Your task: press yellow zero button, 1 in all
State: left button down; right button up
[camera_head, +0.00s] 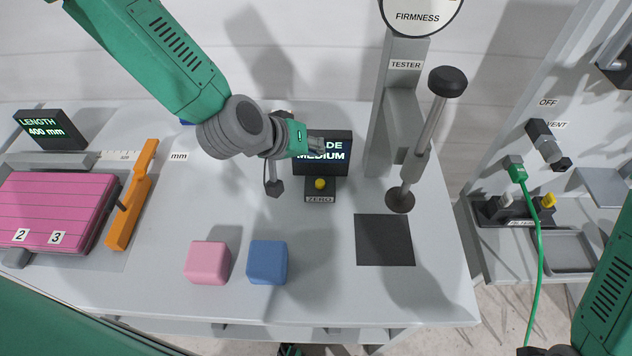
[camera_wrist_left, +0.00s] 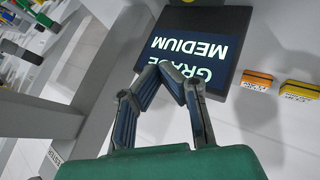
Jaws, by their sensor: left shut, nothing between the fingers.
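The yellow zero button (camera_head: 320,184) sits on a small dark box with a ZERO label (camera_head: 319,199), in front of the grade display (camera_head: 336,168). The display reads MEDIUM, and my gripper covers part of it in the head view. It shows upside down in the wrist view (camera_wrist_left: 195,45). My left gripper (camera_head: 318,146) is over the display, above and behind the button in the picture. In the wrist view its fingers (camera_wrist_left: 166,68) meet at the tips with nothing between them. The button does not show in the wrist view. My right gripper is not clearly visible.
A pink block (camera_head: 208,262) and a blue block (camera_head: 267,262) stand on the table's front. The firmness tester (camera_head: 385,110) with its plunger (camera_head: 420,150) rises right of the button, near a black pad (camera_head: 385,240).

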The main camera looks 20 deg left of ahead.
aim_at(323, 183)
pick_arm(q)
jog(key=f+b, duration=0.1)
jog(key=f, duration=0.1)
jog(key=d+f+b, duration=0.1)
jog(key=f+b, duration=0.1)
jog(key=d+f+b, duration=0.1)
jog(key=f, duration=0.1)
jog(key=shift+b, duration=0.3)
jog(key=shift+f, duration=0.35)
jog(key=shift+a+f, duration=0.1)
jog(key=shift+a, duration=0.7)
jog(key=shift+d, duration=0.7)
jog(key=shift+a, duration=0.6)
jog(key=shift+s+d, duration=0.1)
jog(key=shift+d, duration=0.25)
jog(key=shift+d+f+b, duration=0.25)
jog(key=shift+d+b, duration=0.15)
pick_arm(e)
notch_tip(323, 183, down, 6)
jog(key=d, duration=0.1)
jog(key=shift+d+f, duration=0.15)
jog(key=shift+d, duration=0.05)
